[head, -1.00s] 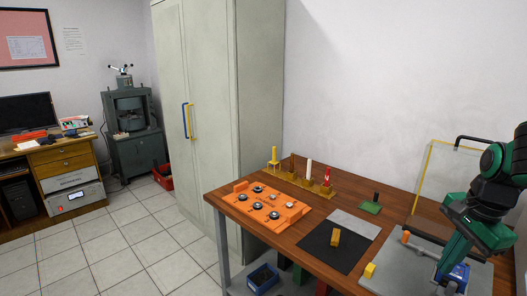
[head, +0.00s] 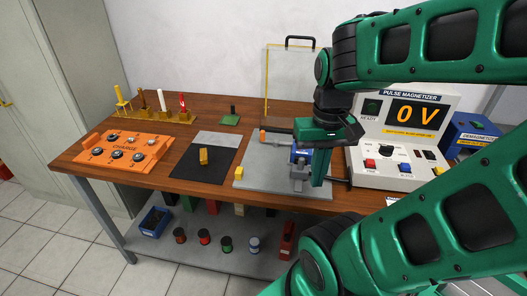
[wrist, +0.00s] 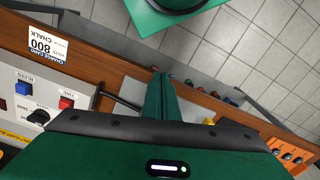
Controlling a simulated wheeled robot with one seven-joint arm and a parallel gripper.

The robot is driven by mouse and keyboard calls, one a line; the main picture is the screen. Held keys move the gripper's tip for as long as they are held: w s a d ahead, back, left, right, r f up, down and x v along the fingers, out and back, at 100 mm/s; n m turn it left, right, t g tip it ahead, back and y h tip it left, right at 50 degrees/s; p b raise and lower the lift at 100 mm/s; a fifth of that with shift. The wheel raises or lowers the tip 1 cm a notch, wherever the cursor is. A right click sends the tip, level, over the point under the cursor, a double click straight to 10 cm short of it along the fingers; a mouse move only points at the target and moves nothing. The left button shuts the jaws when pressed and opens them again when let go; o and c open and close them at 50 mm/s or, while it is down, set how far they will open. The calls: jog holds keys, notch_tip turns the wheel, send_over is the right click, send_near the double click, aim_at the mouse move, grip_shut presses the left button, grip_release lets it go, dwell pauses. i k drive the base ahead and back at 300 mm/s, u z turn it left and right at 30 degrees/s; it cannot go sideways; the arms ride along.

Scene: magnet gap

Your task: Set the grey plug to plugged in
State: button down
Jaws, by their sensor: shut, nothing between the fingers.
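I cannot clearly make out a grey plug in either view. My gripper (head: 319,181) points down in front of the magnetizer box, just right of a small blue and grey device (head: 298,170) on the grey plate, and partly covers it. I cannot tell whether they touch. In the wrist view the two green fingers of my gripper (wrist: 163,76) lie together with nothing between them. The pulse magnetizer (head: 405,140) shows "0 V" and has red, blue and black controls. A dark lead or bar (wrist: 120,101) runs from its side toward the fingers, which hide its end.
An orange panel (head: 126,148) with several round fittings is at the bench's left. A clear screen (head: 290,80) stands behind the grey plate (head: 262,178). A blue demagnetizer box (head: 470,133) is right of the magnetizer. Spools sit on the shelf below.

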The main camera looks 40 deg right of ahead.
aim_at(301, 172)
jog(key=z, duration=0.9)
jog(key=k, duration=1.5)
jog(key=u, duration=0.5)
jog(key=i, duration=1)
jog(key=z, duration=0.1)
